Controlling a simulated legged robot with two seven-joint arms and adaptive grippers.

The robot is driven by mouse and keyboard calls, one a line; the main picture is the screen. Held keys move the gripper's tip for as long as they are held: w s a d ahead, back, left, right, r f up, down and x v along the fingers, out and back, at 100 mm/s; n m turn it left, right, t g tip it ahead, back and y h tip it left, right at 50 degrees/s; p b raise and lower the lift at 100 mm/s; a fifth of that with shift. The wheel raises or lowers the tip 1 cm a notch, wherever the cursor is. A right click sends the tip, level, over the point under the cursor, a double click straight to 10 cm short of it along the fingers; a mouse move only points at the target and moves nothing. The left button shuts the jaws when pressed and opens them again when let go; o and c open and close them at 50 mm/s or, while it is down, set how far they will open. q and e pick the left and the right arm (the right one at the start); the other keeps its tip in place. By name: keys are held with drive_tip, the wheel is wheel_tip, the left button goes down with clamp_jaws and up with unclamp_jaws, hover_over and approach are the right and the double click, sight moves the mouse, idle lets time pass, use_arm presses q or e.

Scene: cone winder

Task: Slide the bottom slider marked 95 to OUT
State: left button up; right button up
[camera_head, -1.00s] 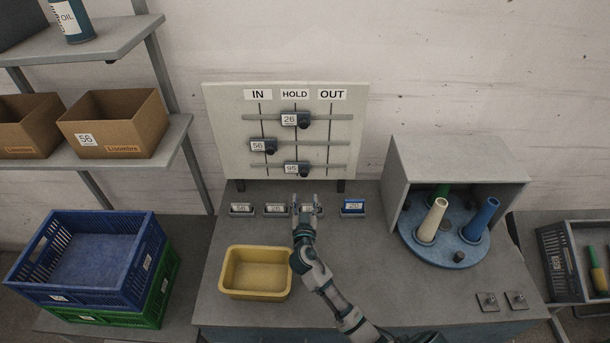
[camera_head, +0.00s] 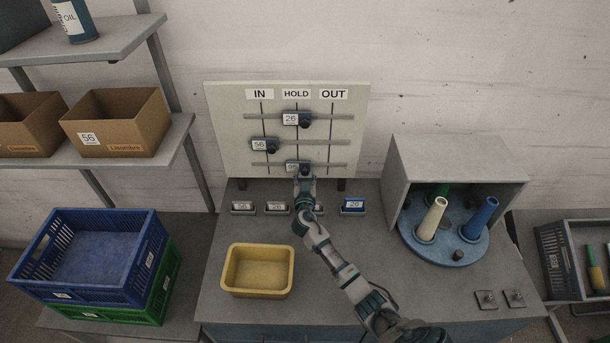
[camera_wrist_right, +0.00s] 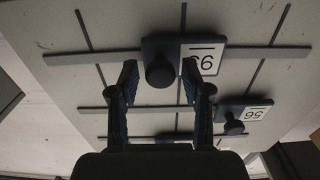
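The bottom slider marked 95 (camera_head: 291,166) sits on the lowest rail, under HOLD. In the right wrist view, which is upside down, its dark block and round knob (camera_wrist_right: 160,70) show beside its white label. My right gripper (camera_head: 304,179) is at this slider in the head view. In the wrist view its two fingers (camera_wrist_right: 158,78) are open, one on each side of the knob, with visible gaps. Contact cannot be seen. The OUT column (camera_head: 331,94) is at the right of the board. My left gripper is not in view.
Slider 26 (camera_head: 297,119) is on the top rail under HOLD, and slider 56 (camera_head: 265,145) on the middle rail under IN. The bottom rail (camera_head: 333,164) is clear toward OUT. A yellow bin (camera_head: 257,293) and small labelled blocks stand on the table below.

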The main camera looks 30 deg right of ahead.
clamp_jaws()
drive_tip(key=s+d, duration=0.2)
drive_tip(key=d, duration=0.1)
drive_tip(key=s+d, duration=0.2)
drive_tip(key=d, duration=0.1)
drive_tip(key=s+d, duration=0.2)
drive_tip(key=d, duration=0.1)
drive_tip(key=shift+d+b, duration=0.3)
drive_tip(key=shift+d, duration=0.1)
drive_tip(key=shift+a, duration=0.1)
drive_tip(key=shift+o, duration=0.9)
unclamp_jaws()
drive_tip(key=shift+o, duration=0.7)
drive_tip(key=shift+d, duration=0.2)
